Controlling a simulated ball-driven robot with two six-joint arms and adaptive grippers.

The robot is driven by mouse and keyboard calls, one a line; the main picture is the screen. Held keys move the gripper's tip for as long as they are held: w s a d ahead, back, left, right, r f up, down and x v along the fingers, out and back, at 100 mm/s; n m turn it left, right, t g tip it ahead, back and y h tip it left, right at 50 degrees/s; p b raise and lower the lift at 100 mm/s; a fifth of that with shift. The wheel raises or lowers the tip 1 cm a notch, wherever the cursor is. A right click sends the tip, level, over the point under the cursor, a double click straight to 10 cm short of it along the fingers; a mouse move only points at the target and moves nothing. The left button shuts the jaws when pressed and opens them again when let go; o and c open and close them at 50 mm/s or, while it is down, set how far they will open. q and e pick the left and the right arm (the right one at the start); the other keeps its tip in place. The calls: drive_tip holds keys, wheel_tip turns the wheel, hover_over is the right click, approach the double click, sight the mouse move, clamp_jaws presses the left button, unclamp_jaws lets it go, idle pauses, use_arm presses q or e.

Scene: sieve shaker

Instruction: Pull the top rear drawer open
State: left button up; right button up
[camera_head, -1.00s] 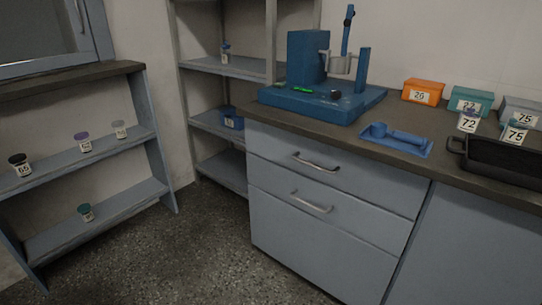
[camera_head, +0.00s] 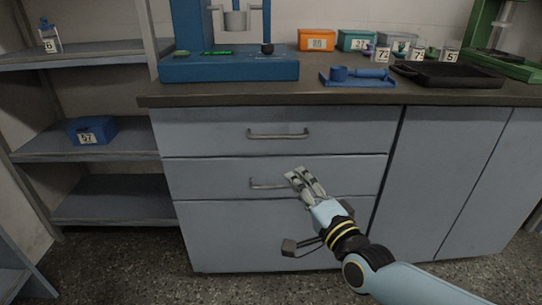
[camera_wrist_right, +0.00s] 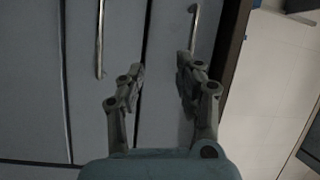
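The top drawer (camera_head: 215,136) is the upper blue-grey front under the worktop, with a horizontal bar handle (camera_head: 278,134); it looks shut. A second drawer (camera_head: 205,180) below it has a similar handle (camera_head: 265,184), partly covered by my right gripper. My right gripper (camera_head: 296,173) is in front of the second drawer, below and slightly right of the top handle. In the right wrist view my right gripper (camera_wrist_right: 160,65) is open and empty, with the top handle (camera_wrist_right: 193,25) ahead near its right finger and the lower handle (camera_wrist_right: 100,40) further left. My left gripper is not in view.
The dark worktop (camera_head: 220,98) overhangs the drawers. Shelving (camera_head: 95,148) stands left. Open floor lies in front.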

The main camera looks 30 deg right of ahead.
drive_tip(key=m+t, duration=0.2)
approach(278, 137)
drive_tip(key=shift+g+h, duration=0.3)
drive_tip(key=b+x, duration=0.1)
drive_tip(key=x, duration=0.8)
drive_tip(key=shift+w, duration=0.4)
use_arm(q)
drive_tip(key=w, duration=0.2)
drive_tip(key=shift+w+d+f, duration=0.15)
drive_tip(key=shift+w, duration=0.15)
use_arm(e)
drive_tip(key=shift+w+d+r, duration=0.1)
drive_tip(key=shift+w+r, duration=0.05)
drive_tip(key=shift+w, duration=0.15)
clamp_jaws()
